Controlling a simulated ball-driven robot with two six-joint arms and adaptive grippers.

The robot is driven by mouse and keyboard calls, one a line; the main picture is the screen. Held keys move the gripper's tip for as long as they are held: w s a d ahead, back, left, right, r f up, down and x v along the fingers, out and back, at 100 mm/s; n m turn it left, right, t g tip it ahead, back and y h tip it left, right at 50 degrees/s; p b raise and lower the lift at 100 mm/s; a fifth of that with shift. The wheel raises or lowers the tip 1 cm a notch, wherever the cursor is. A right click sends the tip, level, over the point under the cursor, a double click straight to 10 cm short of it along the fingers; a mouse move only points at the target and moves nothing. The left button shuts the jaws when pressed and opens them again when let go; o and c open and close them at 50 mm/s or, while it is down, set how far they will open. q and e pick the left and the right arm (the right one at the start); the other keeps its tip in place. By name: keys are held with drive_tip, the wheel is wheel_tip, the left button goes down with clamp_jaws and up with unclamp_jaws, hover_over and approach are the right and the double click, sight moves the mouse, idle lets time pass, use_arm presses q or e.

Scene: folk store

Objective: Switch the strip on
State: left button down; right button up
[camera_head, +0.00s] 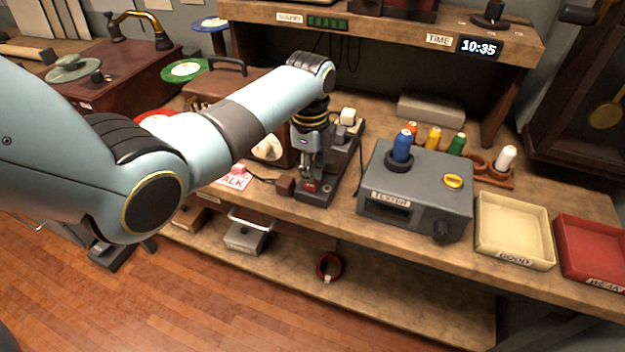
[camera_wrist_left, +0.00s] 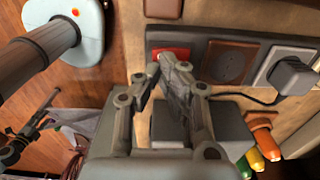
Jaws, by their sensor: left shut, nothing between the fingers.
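The dark power strip (camera_head: 338,172) lies on the bench, running away from its front edge. Its red switch (camera_head: 310,187) is at the near end. In the left wrist view the red switch (camera_wrist_left: 172,54) shows just beyond my fingertips, partly hidden by them. My left gripper (camera_head: 307,178) is shut and empty, pointing down over the near end of the strip. I cannot tell whether the fingertips touch the switch, or which way it is set. My right gripper is not in view.
A grey tester box (camera_head: 415,190) with a blue spool (camera_head: 401,146) stands right of the strip. A small brown block (camera_head: 285,186) and a pink-white card (camera_head: 235,178) lie left of it. Cream (camera_head: 513,232) and red trays (camera_head: 592,250) are at the right.

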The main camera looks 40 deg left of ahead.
sight(310, 185)
use_arm(q)
drive_tip(key=shift+f+b, duration=0.8)
drive_tip(key=shift+f, duration=0.4)
idle(0.6)
wheel_tip(310, 185, up, 5)
drive_tip(key=p, duration=0.5)
drive_tip(key=shift+p, duration=0.3)
drive_tip(key=shift+r, duration=1.05)
